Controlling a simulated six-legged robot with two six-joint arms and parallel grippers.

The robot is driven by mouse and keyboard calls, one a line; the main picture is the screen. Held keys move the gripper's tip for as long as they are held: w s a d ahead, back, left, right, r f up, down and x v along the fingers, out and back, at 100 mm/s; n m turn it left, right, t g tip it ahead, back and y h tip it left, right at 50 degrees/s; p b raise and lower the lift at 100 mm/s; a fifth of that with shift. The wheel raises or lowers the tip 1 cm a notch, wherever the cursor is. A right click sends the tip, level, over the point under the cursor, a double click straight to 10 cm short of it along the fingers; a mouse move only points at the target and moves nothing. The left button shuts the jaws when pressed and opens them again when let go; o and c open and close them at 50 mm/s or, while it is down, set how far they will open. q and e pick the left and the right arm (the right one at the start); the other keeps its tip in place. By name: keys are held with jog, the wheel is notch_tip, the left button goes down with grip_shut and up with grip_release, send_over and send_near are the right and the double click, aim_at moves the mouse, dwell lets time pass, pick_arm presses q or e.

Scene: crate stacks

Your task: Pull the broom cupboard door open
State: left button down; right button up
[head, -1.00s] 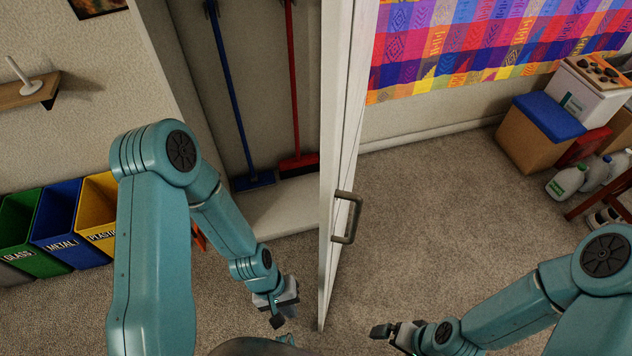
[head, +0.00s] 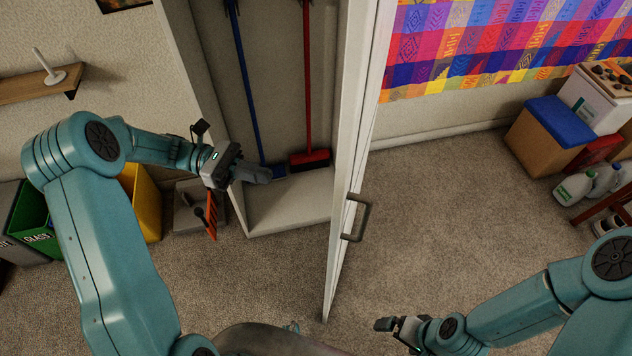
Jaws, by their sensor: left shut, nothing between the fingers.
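The broom cupboard (head: 290,208) stands open at the centre of the head view. Its white door (head: 345,150) is swung well out towards me, seen almost edge-on, with the grey bar handle (head: 357,218) on its right face. A blue broom (head: 247,95) and a red broom (head: 307,90) stand inside. My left gripper (head: 262,174) is shut and empty, in front of the cupboard opening, left of the door and apart from the handle. My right gripper (head: 386,325) is low, right of the door's lower end and clear of the handle; its finger gap is not clear.
Recycling bins, green (head: 36,222) and yellow (head: 140,200) among them, stand at the left, partly behind my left arm. A wall shelf (head: 40,84) is above them. A blue-lidded box (head: 550,135) and bottles are at the right. The carpet right of the door is clear.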

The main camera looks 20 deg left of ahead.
pick_arm(q)
jog(key=d+p, duration=0.3)
jog(key=d, duration=1)
jog(key=shift+w+d, duration=0.4)
jog(key=shift+w, duration=0.05)
jog(key=shift+d, duration=0.1)
